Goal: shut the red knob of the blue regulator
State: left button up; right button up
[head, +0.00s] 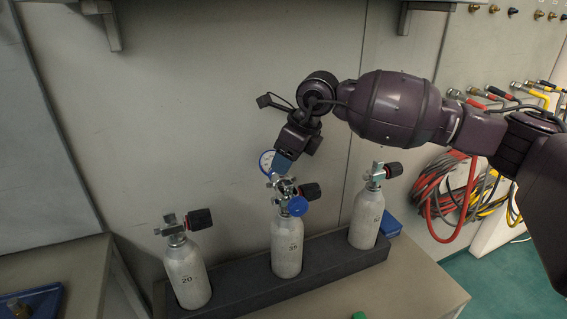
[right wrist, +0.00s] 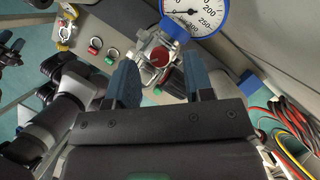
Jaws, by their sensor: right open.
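The blue regulator sits on the valve of the middle cylinder (head: 287,245). Its blue-rimmed gauge (head: 267,162) and a round blue part (head: 297,206) show in the head view. In the right wrist view its gauge (right wrist: 193,14) is at the top, and the red knob (right wrist: 160,57) shows face-on below it. My right gripper (head: 285,161) reaches down over the regulator from above. In the right wrist view its two blue fingers (right wrist: 161,72) are open, with the knob in the gap between their tips. I cannot tell whether either finger touches it. My left gripper is not clearly seen.
Cylinders stand to the left (head: 187,275) and right (head: 366,220) in the same dark holder (head: 240,290), each with a black valve knob. The wall is close behind. Coiled red and yellow hoses (head: 440,190) hang at the right. Small rings (right wrist: 112,57) lie on the bench.

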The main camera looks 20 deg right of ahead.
jog(key=shift+w+a+f, duration=0.15)
jog(key=shift+f, duration=0.3)
